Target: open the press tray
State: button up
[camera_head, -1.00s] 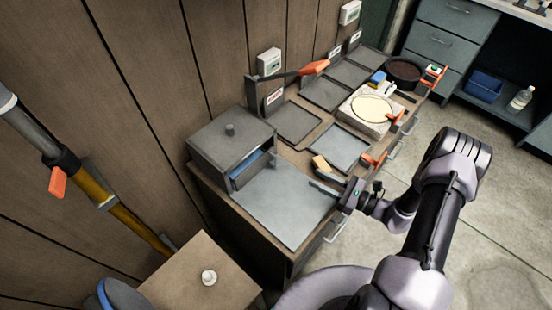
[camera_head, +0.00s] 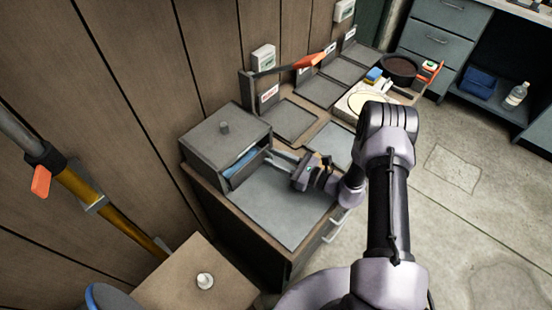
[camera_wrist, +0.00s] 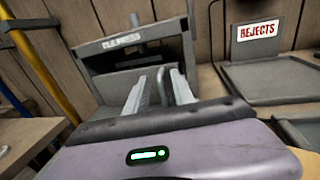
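In the wrist view the press (camera_wrist: 132,52) carries a label ending in "PRESS". A thin upright grey handle (camera_wrist: 161,84) stands at its front. My gripper (camera_head: 272,157) is close to the right side of the press front. In the wrist view my gripper (camera_wrist: 158,82) is open, with the handle between its two fingers; I cannot see contact. The tray itself is mostly hidden.
A flat grey plate (camera_head: 283,205) lies in front of the press. Dark trays (camera_head: 288,121) line the back, one by a "REJECTS" sign (camera_wrist: 256,31). An orange-handled lever (camera_head: 308,61) stands behind. A small wooden table (camera_head: 190,280) is at lower left.

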grip_shut()
jog(key=shift+s+f, duration=0.1)
dwell(1.2)
